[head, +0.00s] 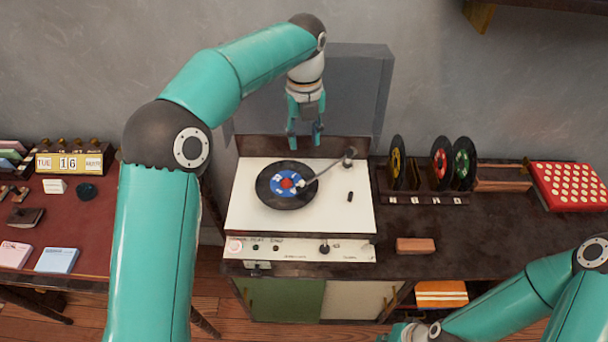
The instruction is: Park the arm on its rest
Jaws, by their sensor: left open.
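The record player (235,215) stands on the dark cabinet, with a black record (267,199) with a blue and red label on it. The tonearm (328,171) runs from its pivot (349,158) at the back right down to the left. Its head end lies over the record, by the right edge of the label; I cannot tell if it touches. My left gripper (306,141) is open and empty, pointing down behind the record, left of the pivot and apart from the tonearm. The arm's rest cannot be made out. My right gripper (398,336) is mostly cut off at the bottom edge.
The player's raised lid (365,85) stands behind my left gripper. Records in a rack (425,199), a red dotted case (570,186) and a wooden block (416,245) are on the right. A side table (90,235) with a calendar (70,162) is on the left.

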